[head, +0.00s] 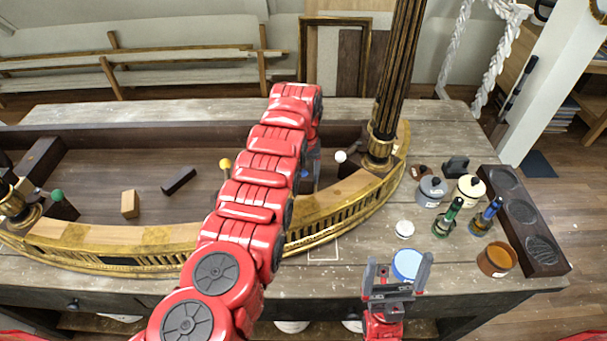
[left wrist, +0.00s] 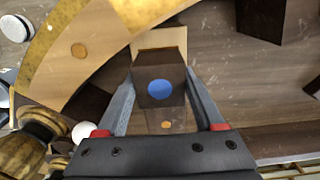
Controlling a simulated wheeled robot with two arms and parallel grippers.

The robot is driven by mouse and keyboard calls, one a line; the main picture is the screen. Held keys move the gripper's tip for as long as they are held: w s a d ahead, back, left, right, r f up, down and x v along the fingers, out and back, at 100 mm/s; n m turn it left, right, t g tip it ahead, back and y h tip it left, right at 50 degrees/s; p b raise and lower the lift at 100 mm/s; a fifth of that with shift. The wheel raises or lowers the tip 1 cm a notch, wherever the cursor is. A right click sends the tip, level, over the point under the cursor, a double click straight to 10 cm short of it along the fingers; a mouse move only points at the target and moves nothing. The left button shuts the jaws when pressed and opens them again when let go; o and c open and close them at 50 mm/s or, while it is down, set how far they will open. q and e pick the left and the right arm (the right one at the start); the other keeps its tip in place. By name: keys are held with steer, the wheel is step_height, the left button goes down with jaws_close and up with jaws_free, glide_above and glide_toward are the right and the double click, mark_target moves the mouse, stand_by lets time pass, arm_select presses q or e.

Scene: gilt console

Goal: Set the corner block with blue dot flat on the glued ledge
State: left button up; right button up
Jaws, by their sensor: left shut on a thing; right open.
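In the left wrist view, my left gripper (left wrist: 163,105) is shut on the dark brown corner block with the blue dot (left wrist: 150,72), its dotted face toward the camera. A pale wooden part (left wrist: 160,40) adjoins the block's far side. In the head view, my left arm reaches over the gilt console (head: 135,257) and hides most of this gripper and block. The pale inner ledge (head: 325,201) runs along the curved gilt rail. An amber spot (left wrist: 78,50) shows on pale wood in the left wrist view; which spot is the glued place is unclear. My right gripper (head: 397,275) is open and empty at the table's front.
A fluted column (head: 397,75) rises right of my left arm. Pins with white (head: 340,156), yellow (head: 225,163) and green (head: 57,195) heads stand in the console. A loose dark block (head: 178,180) and pale block (head: 130,204) lie inside. Pots and bottles (head: 446,220) crowd the right.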

arm_select(q)
steer(key=shift+s+p, duration=0.1)
steer(key=shift+p, duration=0.25)
stand_by(0.4)
steer(key=shift+f+b, duration=0.3)
stand_by(0.5)
stand_by(0.4)
steer(key=o, duration=1.4)
steer(key=shift+r, duration=0.1)
